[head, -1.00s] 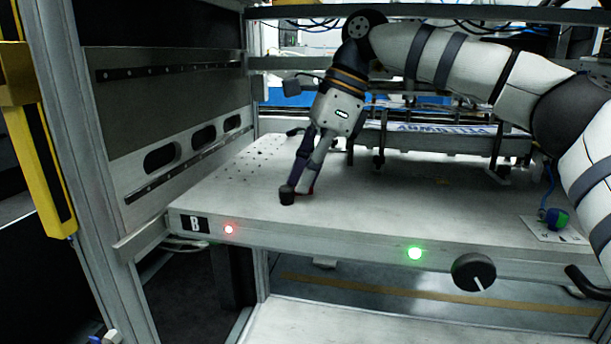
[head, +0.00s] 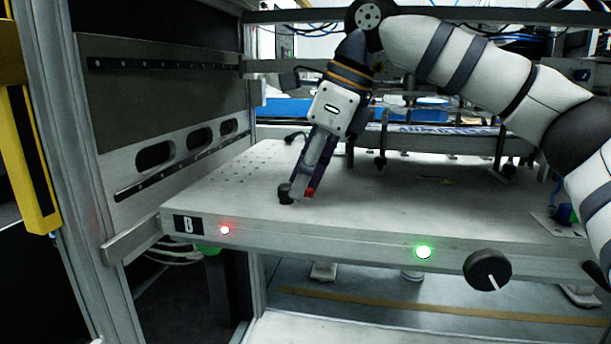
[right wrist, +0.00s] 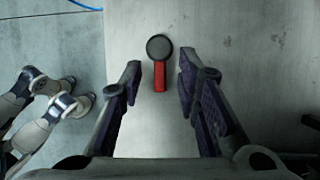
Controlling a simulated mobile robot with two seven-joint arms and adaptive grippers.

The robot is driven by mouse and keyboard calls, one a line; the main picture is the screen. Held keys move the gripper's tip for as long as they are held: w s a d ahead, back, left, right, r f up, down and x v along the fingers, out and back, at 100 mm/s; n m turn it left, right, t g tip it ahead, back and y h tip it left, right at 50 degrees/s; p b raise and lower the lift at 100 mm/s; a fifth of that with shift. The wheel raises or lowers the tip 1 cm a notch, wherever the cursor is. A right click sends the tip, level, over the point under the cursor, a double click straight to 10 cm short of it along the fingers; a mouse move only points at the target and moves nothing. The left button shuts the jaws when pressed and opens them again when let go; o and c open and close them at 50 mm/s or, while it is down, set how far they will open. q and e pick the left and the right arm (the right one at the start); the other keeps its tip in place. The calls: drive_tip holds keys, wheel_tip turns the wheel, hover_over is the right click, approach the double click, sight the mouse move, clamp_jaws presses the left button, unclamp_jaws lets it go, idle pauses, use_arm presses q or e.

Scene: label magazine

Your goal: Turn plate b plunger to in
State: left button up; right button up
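Plate B (head: 400,205) is a pale flat plate with a "B" label (head: 188,225) at its front left. The plunger, with a black round knob (head: 286,192) and a red part (head: 309,191), sits near the front left of its top. In the right wrist view the plunger's black knob (right wrist: 159,47) and red bar (right wrist: 159,92) line up between the fingers. My right gripper (right wrist: 159,66) is open, one finger on each side with gaps. In the head view its fingers (head: 301,196) point down at the plunger and partly cover it. My left gripper is out of view.
The plate's front edge carries a red light (head: 225,230), a green light (head: 424,252) and a large black dial (head: 487,270). A slotted metal side wall (head: 165,155) stands left. Bars and fixtures stand behind the gripper. The plate top around the plunger is mostly clear.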

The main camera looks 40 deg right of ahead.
drive_tip(key=shift+d+r, duration=0.1)
drive_tip(key=shift+r, duration=0.3)
drive_tip(key=shift+v, duration=0.95)
drive_tip(key=s+d, duration=0.2)
drive_tip(key=s, duration=0.1)
drive_tip(key=s+d, duration=0.5)
drive_tip(key=s, duration=0.1)
drive_tip(key=shift+s+d+r, duration=0.1)
drive_tip(key=shift+s+d, duration=0.25)
